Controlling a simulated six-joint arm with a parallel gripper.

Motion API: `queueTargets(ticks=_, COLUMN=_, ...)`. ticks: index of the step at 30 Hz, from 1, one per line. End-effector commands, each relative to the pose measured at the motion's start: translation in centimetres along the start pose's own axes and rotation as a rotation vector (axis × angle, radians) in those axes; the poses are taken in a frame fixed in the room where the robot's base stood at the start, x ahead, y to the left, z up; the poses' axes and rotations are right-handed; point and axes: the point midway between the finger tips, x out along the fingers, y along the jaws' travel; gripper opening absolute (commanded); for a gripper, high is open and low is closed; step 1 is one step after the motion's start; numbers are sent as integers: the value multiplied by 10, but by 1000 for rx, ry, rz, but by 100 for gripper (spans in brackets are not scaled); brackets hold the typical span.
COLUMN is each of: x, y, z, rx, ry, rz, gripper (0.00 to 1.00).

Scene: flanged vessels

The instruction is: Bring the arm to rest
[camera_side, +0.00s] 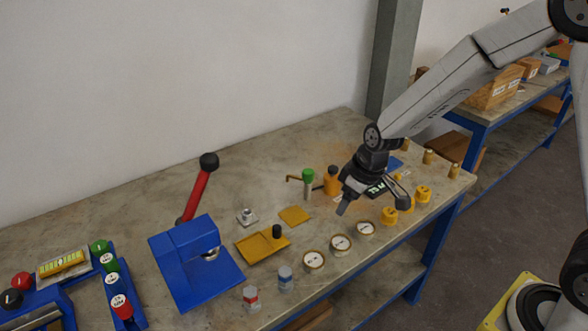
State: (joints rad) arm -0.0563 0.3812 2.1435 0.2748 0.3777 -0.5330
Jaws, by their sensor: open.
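My gripper (374,207) hangs from my grey arm over the right part of the workbench (270,165). It points down, its fingers spread apart with nothing seen between them. One finger ends above the round white-faced gauges, and the other is near the yellow knobs. The gap between the fingertips and the bench top is hard to judge. The dark wrist hides part of the bench behind it.
A blue press (190,255) with a red lever (196,192) stands at the left. Around my gripper are gauges (340,244), an orange bottle (331,182), a green-capped tube (308,183) and yellow knobs (389,216). The bench's back middle is clear. A grey pillar (393,60) stands behind.

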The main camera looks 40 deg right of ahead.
Motion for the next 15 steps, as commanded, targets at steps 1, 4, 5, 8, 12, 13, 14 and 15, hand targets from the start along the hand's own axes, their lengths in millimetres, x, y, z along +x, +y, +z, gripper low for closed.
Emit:
queueTargets(ticks=1, x=-9, y=0, z=12, rx=31, ry=-2, rz=11, gripper=73)
queueTargets(ticks=4, x=-23, y=0, z=35, rx=98, ry=-13, rz=33, gripper=73)
queueTargets(ticks=5, x=-27, y=0, z=42, rx=117, ry=-16, rz=40, gripper=73)
queueTargets(ticks=8, x=-39, y=-1, z=67, rx=183, ry=-23, rz=62, gripper=73)
queueTargets(ticks=12, x=-50, y=-3, z=96, rx=259, ry=-29, rz=87, gripper=73)
queueTargets(ticks=13, x=-52, y=-4, z=101, rx=273, ry=-30, rz=92, gripper=73)
queueTargets(ticks=14, x=-54, y=-4, z=105, rx=286, ry=-31, rz=96, gripper=73)
queueTargets(ticks=15, x=-55, y=-4, z=110, rx=299, ry=-31, rz=101, gripper=73)
